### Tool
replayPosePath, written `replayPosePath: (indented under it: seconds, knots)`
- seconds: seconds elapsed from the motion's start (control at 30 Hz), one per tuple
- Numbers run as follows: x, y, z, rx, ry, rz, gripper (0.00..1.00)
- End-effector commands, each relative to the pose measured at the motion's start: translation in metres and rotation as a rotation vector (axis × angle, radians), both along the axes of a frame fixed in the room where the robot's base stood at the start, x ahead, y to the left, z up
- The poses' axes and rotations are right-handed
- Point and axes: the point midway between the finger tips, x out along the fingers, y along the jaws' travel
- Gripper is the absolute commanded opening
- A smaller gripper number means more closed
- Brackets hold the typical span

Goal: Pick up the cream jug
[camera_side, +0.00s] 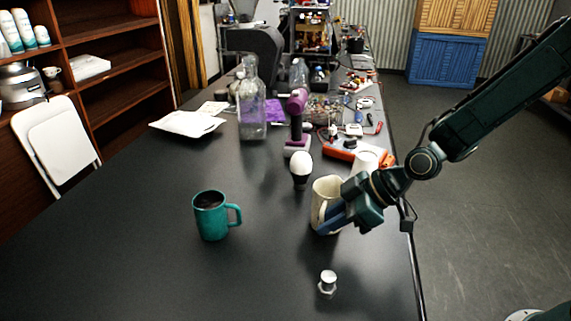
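The cream jug (323,190) stands upright on the black table (130,250), right of the middle, with its handle side towards the left front. My gripper (332,218) reaches in from the right and is low at the jug. One bluish finger crosses in front of the jug's lower right part and hides some of it. The other finger is not clearly seen, so I cannot tell whether the gripper is open or closed on the jug.
A teal mug (212,215) stands to the left and a metal bolt (327,283) in front. A white bulb (301,167) is just behind the jug. A purple drill (297,120), a glass bottle (251,105) and clutter lie farther back. The front left is clear.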

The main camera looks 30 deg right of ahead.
Motion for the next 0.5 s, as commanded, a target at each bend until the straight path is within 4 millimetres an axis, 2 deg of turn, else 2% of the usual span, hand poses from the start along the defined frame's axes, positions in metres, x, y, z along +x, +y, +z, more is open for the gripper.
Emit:
replayPosePath:
  seconds: [0.13,0.5]
  knots:
    - [0.0033,0.0041,-0.0058,-0.001,0.001,0.000,0.20]
    - [0.0039,0.0046,-0.0063,0.000,-0.001,-0.001,0.20]
